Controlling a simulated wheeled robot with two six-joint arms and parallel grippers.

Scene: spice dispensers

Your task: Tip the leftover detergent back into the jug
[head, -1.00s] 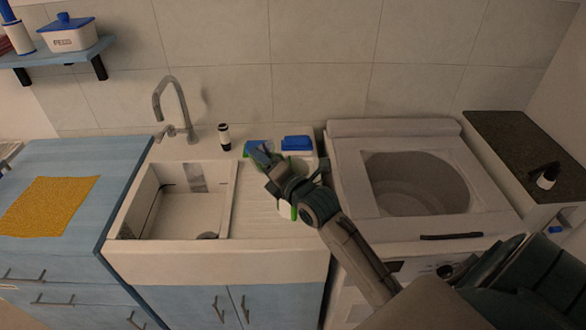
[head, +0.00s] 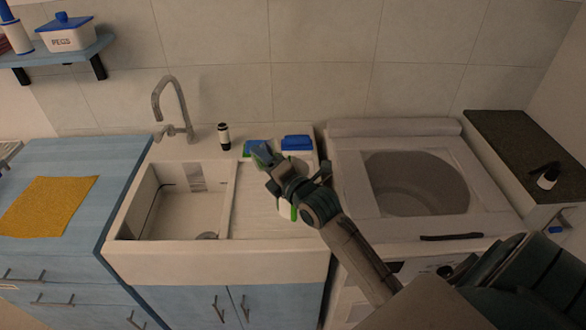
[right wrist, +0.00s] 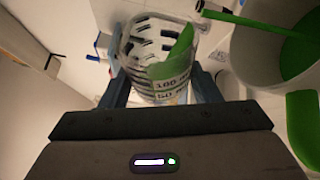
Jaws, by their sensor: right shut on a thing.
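My right gripper (head: 266,156) is over the drainboard right of the sink. In the right wrist view it is shut on a clear measuring cup (right wrist: 142,55) with printed level marks, one finger on each side. Green liquid (right wrist: 174,62) lies slanted along the cup's right side. The jug (right wrist: 241,66), white with green inside and a green handle (right wrist: 303,125), stands close on the right of the cup in that view. In the head view the jug (head: 285,212) is mostly hidden by my arm, and the cup is hard to make out. My left gripper is not in view.
A blue item (head: 297,142) and a small dark bottle (head: 224,137) are at the back of the drainboard. The sink basin (head: 190,205) and tap (head: 172,110) are to the left. The open washing machine (head: 350,205) is to the right.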

